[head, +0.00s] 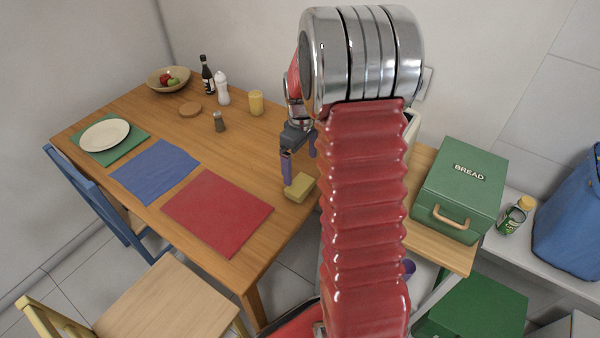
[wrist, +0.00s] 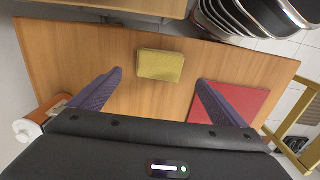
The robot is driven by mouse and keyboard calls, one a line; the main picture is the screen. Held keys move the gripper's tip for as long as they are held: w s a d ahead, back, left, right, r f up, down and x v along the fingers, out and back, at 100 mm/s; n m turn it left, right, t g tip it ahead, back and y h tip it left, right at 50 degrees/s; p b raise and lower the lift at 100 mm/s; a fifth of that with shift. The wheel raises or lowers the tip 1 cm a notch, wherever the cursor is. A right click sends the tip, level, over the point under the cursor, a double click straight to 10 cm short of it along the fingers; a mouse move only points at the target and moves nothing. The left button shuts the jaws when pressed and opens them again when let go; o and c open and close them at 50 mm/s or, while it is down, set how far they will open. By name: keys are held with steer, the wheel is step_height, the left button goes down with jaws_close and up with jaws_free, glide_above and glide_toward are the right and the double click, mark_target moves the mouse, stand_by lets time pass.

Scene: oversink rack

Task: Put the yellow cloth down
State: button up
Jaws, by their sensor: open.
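The yellow cloth (head: 300,187) is a small folded block on the wooden table, near its right end. In the wrist view the yellow cloth (wrist: 160,65) lies flat on the table, ahead of my fingertips and between their lines. My gripper (head: 299,152) is above the table by the cloth, with its fingers pointing down. In the wrist view my gripper (wrist: 160,78) has its two purple fingers wide apart, with nothing between them. The cloth appears apart from both fingers. My arm hides part of the table's right end in the head view.
A red mat (head: 217,211) and a blue mat (head: 154,171) lie left of the cloth. A yellow tumbler (head: 256,103), a shaker (head: 219,122) and bottles stand behind. A green bread box (head: 461,192) stands right of my arm. Bare wood surrounds the cloth.

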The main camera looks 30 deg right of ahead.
steer(key=shift+r, duration=1.75)
steer(key=s+a+r+m+t, duration=0.25)
steer(key=s+a+r, duration=0.55)
steer(key=a+r, duration=0.6)
steer(key=s+a+r+m+t, duration=0.2)
steer(key=s+a, duration=0.6)
steer(key=s, duration=0.4)
steer(key=shift+s+a+r+t, duration=0.3)
steer(key=shift+s+a+t, duration=0.1)
steer(key=shift+t, duration=0.15)
